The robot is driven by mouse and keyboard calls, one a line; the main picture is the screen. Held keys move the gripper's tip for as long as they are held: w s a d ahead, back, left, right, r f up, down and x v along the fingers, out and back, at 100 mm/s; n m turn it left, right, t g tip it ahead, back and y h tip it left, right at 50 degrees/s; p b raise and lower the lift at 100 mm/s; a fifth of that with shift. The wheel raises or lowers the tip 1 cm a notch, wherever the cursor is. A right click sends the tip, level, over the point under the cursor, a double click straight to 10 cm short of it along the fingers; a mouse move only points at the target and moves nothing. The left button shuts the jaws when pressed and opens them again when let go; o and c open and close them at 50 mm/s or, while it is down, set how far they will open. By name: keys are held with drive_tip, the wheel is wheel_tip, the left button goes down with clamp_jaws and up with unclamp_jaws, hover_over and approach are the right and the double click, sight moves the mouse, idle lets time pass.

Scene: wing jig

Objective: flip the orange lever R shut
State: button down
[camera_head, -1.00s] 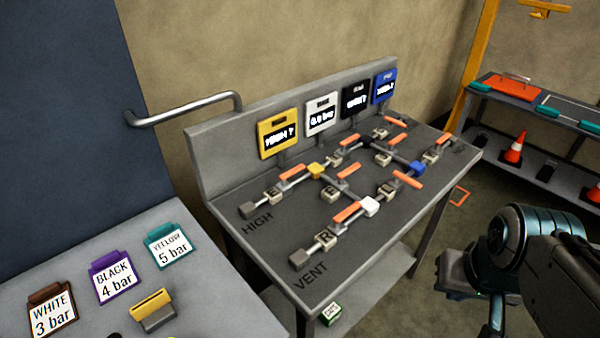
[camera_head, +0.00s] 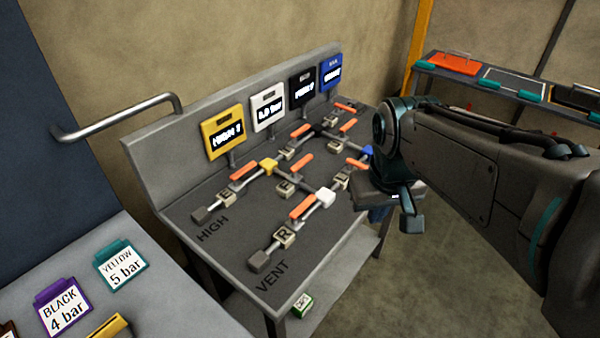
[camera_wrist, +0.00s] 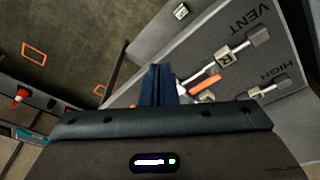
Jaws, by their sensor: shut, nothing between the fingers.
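The block marked R (camera_head: 284,237) sits on the short pipe near the word VENT at the front of the bench panel. Its orange lever (camera_head: 303,208) slants from the block toward a white cube joint (camera_head: 325,197), roughly along the pipe. In the wrist view the R block (camera_wrist: 224,57) is beyond the fingers, up and right. An orange handle shows near it, but I cannot tell whether it is lever R. My gripper (camera_head: 380,214) is shut and empty, right of the panel and apart from lever R. Its shut fingers also show in the wrist view (camera_wrist: 160,85).
Several other orange levers stand close together on the panel, with a yellow sign (camera_head: 222,132) and others behind. A side table with pressure cards (camera_head: 121,265) is at left. A shelf (camera_head: 490,78) is at back right. Open floor lies right of the bench.

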drive_tip(key=w+a+r+n+g, duration=0.1)
drive_tip(key=w+a+r+n, duration=0.15)
drive_tip(key=w, duration=0.35)
drive_tip(key=n+g+h, duration=0.2)
drive_tip(key=n+g, duration=0.1)
drive_tip(key=n, duration=0.3)
hover_over(303, 209)
drive_tip(key=w+a, duration=0.6)
drive_tip(key=w, duration=0.3)
drive_tip(key=w+a+x, duration=0.1)
drive_tip(key=x, duration=0.7)
drive_tip(key=shift+a, duration=0.3)
drive_tip(key=s+d+f, duration=0.1)
drive_tip(key=f, duration=0.2)
drive_tip(key=s+d+f+p, duration=0.1)
drive_tip(key=f, duration=0.2)
drive_tip(key=s+d+f+p, duration=0.1)
drive_tip(key=d+f, duration=0.1)
drive_tip(key=f, duration=0.1)
drive_tip(key=shift+f, duration=0.25)
drive_tip(key=shift+s+d+f+p, duration=0.1)
drive_tip(key=shift+s+d+p, duration=0.35)
drive_tip(key=shift+d, duration=0.1)
